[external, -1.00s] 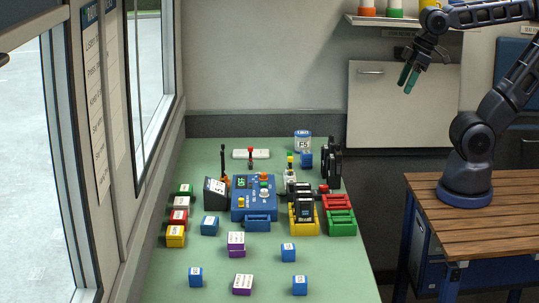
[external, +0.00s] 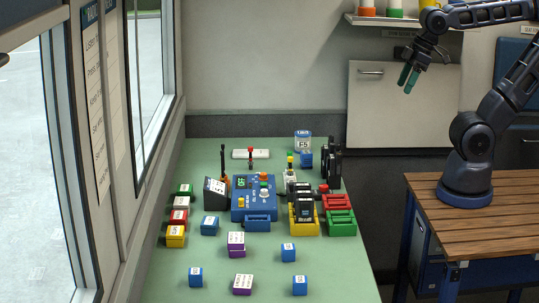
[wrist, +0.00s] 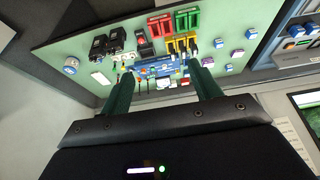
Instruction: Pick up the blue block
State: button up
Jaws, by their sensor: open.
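Several blue blocks with white labelled tops are on the green table (external: 215,272). One blue block (external: 210,226) is left of the blue control box, and another blue block (external: 288,253) is right of centre. Two more blue blocks stand nearer the front, one at left (external: 196,277) and one at right (external: 300,285). I cannot tell which one the task means. My gripper (external: 409,76) is open and empty, high to the right of the table. Its two green fingers (wrist: 163,90) are spread apart in the wrist view.
Purple blocks (external: 242,284) stand between the blue ones. Coloured blocks (external: 175,236) line the left edge. The front of the table has free room.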

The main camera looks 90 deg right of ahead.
jog(key=shift+c, duration=0.5)
jog(key=n+g, duration=0.5)
jog(key=n, duration=1.4)
send_over(288, 247)
notch_tip(288, 247, down, 29)
jog(key=shift+r, duration=0.2)
notch_tip(288, 247, down, 10)
jog(key=shift+d+f, duration=0.1)
jog(key=shift+f, duration=0.15)
jog(key=c, duration=1.1)
